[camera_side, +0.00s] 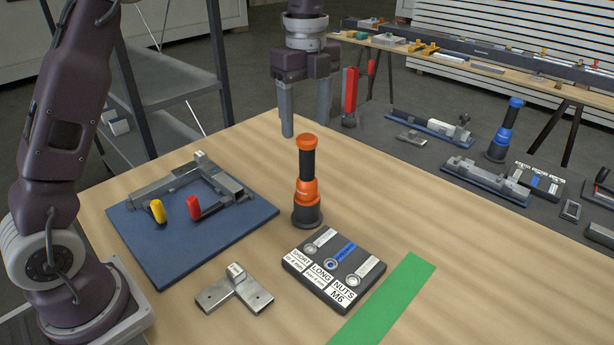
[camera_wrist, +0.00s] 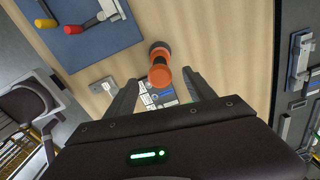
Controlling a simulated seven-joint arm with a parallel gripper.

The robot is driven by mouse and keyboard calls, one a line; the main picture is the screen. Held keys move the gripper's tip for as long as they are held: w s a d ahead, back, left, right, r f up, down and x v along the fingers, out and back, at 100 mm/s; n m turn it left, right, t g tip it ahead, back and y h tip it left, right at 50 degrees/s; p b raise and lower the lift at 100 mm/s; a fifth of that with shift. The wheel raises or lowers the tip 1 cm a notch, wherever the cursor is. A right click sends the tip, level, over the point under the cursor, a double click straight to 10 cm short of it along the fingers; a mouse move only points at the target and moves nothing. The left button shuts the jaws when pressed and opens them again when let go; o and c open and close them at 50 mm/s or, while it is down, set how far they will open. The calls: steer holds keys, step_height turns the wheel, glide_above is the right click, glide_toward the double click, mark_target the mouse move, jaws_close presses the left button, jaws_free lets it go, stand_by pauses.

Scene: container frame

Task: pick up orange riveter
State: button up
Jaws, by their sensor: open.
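The orange riveter (camera_side: 306,190) stands upright on the wooden table, with an orange cap, a black grip and a dark round base. In the wrist view the riveter (camera_wrist: 160,72) shows from above, ahead of my fingers and roughly between them. My gripper (camera_side: 305,125) is open and empty. In the side view its two fingers point down, above the table and behind the riveter, with clear space around it. The fingers (camera_wrist: 163,95) also show spread apart in the wrist view.
A blue board (camera_side: 215,240) with a metal frame and yellow and red clamp handles lies left. A labelled black box (camera_side: 334,268), a metal bracket (camera_side: 234,290) and a green strip (camera_side: 385,300) lie in front. A blue riveter (camera_side: 505,130) stands on a grey table behind.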

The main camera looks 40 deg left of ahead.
mark_target(307, 163)
steer(key=f, duration=1)
steer(key=shift+s+d, duration=0.1)
steer(key=shift+d, duration=0.15)
steer(key=c, duration=1.3)
jaws_close()
steer(key=shift+r, duration=0.1)
